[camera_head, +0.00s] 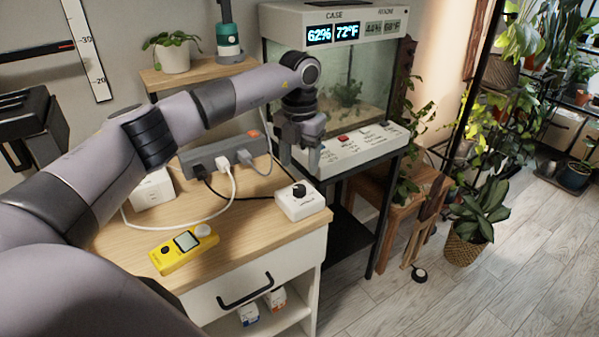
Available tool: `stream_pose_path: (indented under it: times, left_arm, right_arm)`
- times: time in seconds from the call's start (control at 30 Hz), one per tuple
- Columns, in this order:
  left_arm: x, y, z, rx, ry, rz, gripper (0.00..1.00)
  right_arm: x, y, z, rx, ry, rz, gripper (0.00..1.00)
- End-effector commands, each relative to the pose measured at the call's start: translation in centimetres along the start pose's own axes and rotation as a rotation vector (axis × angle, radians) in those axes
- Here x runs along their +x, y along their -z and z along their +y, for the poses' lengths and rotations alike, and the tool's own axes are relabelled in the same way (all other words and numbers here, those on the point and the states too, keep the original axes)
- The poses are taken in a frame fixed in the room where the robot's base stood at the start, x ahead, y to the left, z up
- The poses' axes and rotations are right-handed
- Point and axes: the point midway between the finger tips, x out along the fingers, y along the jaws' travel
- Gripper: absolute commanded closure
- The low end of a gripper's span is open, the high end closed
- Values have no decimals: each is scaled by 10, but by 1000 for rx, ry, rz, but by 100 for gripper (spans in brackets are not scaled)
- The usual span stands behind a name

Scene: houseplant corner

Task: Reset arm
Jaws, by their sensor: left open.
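My left arm comes in from the left and reaches over the wooden-topped cabinet (240,245). My left gripper (300,165) hangs downward above the cabinet's back right part, in front of the glass case (345,80). It is open, and I see nothing between its fingers. Below it on the cabinet top is a white box with a black knob (298,203); the gripper looks apart from it. A grey power strip (215,156) with plugs and cables lies just left of the gripper. My right gripper is not in view.
A yellow handheld meter (183,249) lies near the cabinet's front edge. A white potted plant (173,55) stands on a small shelf behind my arm. The case's white control panel (352,150) is right of the gripper. Open floor (480,290) lies at the right.

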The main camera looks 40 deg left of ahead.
Motion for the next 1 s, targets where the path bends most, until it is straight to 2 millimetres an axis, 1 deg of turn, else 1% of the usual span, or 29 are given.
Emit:
stream_pose_path:
  times: [0.13,0.57,0.67,0.77,0.87,0.9,0.97,1.0]
  left_arm:
    - [-5,0,0,0,0,0,41]
    - [-5,0,0,0,0,1,41]
    - [0,2,-6,13,19,5,41]
    - [17,7,-33,59,101,15,41]
    - [43,22,-81,125,261,34,41]
    - [53,30,-104,150,344,41,41]
    - [66,45,-138,175,476,55,41]
    - [71,55,-161,184,567,63,41]
  right_arm:
    - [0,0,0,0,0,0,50]
    - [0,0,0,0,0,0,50]
    - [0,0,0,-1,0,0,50]
    - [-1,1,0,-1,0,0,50]
    - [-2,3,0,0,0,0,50]
    - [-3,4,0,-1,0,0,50]
    - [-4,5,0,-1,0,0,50]
    - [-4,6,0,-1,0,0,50]
